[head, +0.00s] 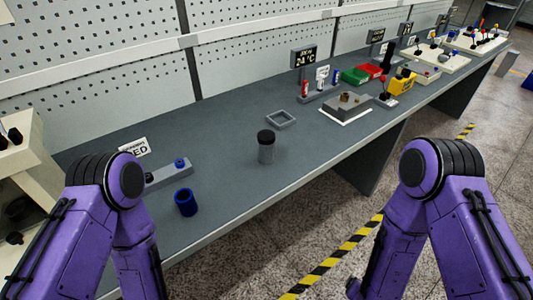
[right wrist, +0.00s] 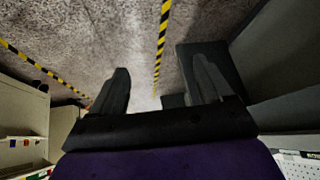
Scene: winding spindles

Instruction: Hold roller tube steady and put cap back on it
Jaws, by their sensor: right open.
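A grey cylinder with a black top (head: 266,147), which looks like the roller tube with its cap, stands upright on the grey workbench (head: 225,125). I cannot tell whether the black top is seated fully. A short blue hollow cylinder (head: 186,202) stands nearer to me on the left. My right gripper (right wrist: 161,65) is open and empty, with speckled floor beyond its fingers, away from the bench top. My left gripper is outside the views; only my left arm shows in the head view.
A square grey tray (head: 281,119) lies behind the cylinder. A grey block with a small blue part (head: 167,174) lies at the left. Green and red bins (head: 355,76) and a yellow box (head: 402,82) stand farther along.

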